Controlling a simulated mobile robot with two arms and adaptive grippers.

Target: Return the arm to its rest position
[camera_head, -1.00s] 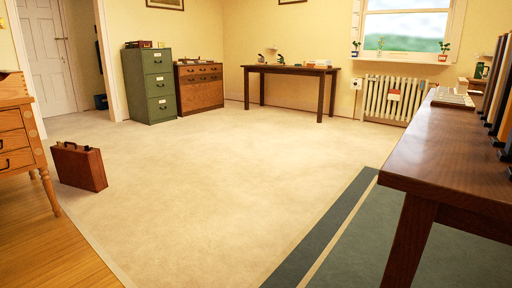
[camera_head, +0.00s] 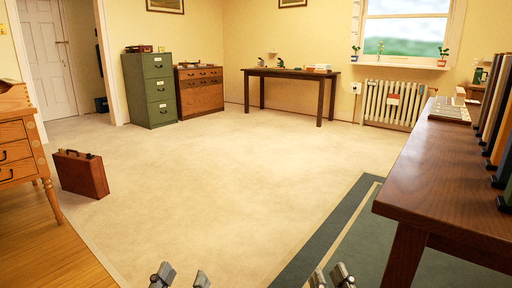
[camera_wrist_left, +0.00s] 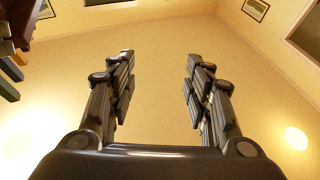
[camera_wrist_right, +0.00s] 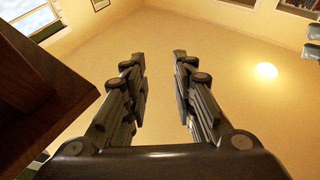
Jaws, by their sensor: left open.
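My left gripper (camera_head: 181,278) shows at the bottom edge of the head view, left of centre, its fingertips apart. In the left wrist view its two fingers (camera_wrist_left: 158,85) stand well apart with nothing between them. My right gripper (camera_head: 332,276) shows at the bottom edge of the head view, right of centre. In the right wrist view its fingers (camera_wrist_right: 160,85) are also apart and empty. Only the fingertips of both show in the head view; the arms are hidden below the frame. Neither gripper touches anything.
A dark wooden desk (camera_head: 440,190) with upright books stands close on the right. A brown briefcase (camera_head: 81,174) is on the floor at left, near a wooden drawer desk (camera_head: 20,150). The pale carpet (camera_head: 220,180) ahead is clear. A green cabinet (camera_head: 150,90) and a table (camera_head: 290,72) stand far back.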

